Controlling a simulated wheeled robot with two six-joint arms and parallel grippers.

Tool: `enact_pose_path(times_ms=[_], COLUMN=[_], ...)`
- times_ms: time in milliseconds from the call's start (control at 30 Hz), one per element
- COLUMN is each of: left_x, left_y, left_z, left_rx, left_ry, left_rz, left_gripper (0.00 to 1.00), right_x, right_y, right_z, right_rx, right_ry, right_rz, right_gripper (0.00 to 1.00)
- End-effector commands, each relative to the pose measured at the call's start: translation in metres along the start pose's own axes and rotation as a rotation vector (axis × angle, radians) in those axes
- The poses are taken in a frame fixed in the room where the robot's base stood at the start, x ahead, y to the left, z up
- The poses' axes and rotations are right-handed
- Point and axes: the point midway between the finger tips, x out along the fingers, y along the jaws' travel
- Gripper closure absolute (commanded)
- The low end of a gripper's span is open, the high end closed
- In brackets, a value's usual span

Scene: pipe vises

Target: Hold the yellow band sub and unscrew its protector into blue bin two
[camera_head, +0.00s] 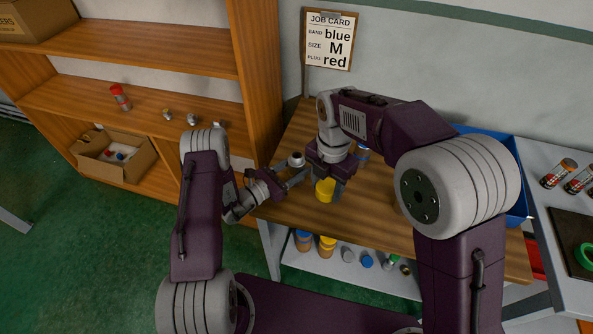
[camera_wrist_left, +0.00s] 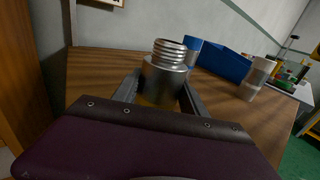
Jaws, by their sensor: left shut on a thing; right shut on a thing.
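My left gripper (camera_head: 293,178) is shut around the silver sub (camera_head: 297,159) above the table's left part. In the left wrist view the sub (camera_wrist_left: 168,72) stands upright between the two jaws (camera_wrist_left: 160,95), its threaded top bare. A little yellow shows low on it, between the jaws. My right gripper (camera_head: 327,183) points down, shut on a yellow cap-like piece (camera_head: 325,191), apart from the sub and to its right. A large blue bin (camera_head: 517,155) is at the table's right, partly hidden by my right arm. No number on it can be read.
The wooden table (camera_head: 375,222) is bare at the front. A blue-banded piece (camera_head: 362,155) stands behind my right gripper. A silver cylinder (camera_wrist_left: 257,78) stands right of the sub in the wrist view. Several capped pieces sit on the lower shelf (camera_head: 345,277). A job card (camera_head: 330,40) is at the back.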

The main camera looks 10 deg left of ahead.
Motion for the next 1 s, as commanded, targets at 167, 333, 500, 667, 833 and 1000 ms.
enact_pose_path(times_ms=[167,333,500,667,833,1000], left_x=[0.0,0.0,0.0,0.0,-0.029,-0.07], left_y=[0.0,0.0,0.0,0.0,0.002,0.002], left_z=[-0.001,-0.002,-0.002,0.005,-0.001,0.0], left_rx=[0.0,-0.001,-0.001,-0.001,-0.004,-0.003], left_ry=[-0.003,0.0,0.0,0.0,0.002,0.001], left_rz=[0.0,0.0,0.0,0.0,0.007,0.009], left_gripper=[1.0,0.28,0.28,0.28,0.28,0.28], right_x=[0.001,0.001,0.001,-0.005,0.003,0.008], right_y=[0.0,0.0,0.0,0.0,0.0,0.0], right_z=[0.0,0.0,0.0,0.0,0.0,0.0], right_rx=[0.0,0.0,0.0,0.0,0.0,0.0], right_ry=[0.0,0.0,0.0,0.0,0.0,0.0], right_rz=[0.0,0.0,0.0,0.0,0.0,0.0], right_gripper=[0.99,0.99,0.99,0.99,0.99,0.99])
